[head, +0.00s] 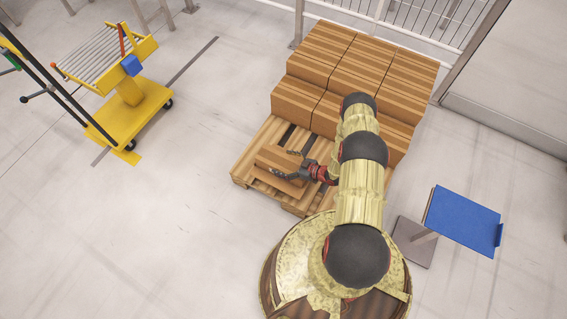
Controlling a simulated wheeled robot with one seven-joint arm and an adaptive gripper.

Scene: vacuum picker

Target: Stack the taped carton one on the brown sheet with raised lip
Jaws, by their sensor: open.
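A low brown, wood-striped carton (268,157) lies on the front part of the wooden pallet. I cannot make out tape on it. My gripper (286,164) is open at the carton, with its two dark fingers spread over or beside the top. I cannot tell whether they touch it. Part of the carton is hidden by the gripper. The sheet with a raised lip (462,220) is at the right on a grey stand. It looks blue, not brown, and its top is empty. No brown sheet with a lip shows.
Several brown striped boxes (345,62) are stacked on the back of the pallet (246,178), partly behind my arm. A yellow cart with a roller top (127,105) stands at the left. A fence (430,15) runs behind. The floor between cart and pallet is clear.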

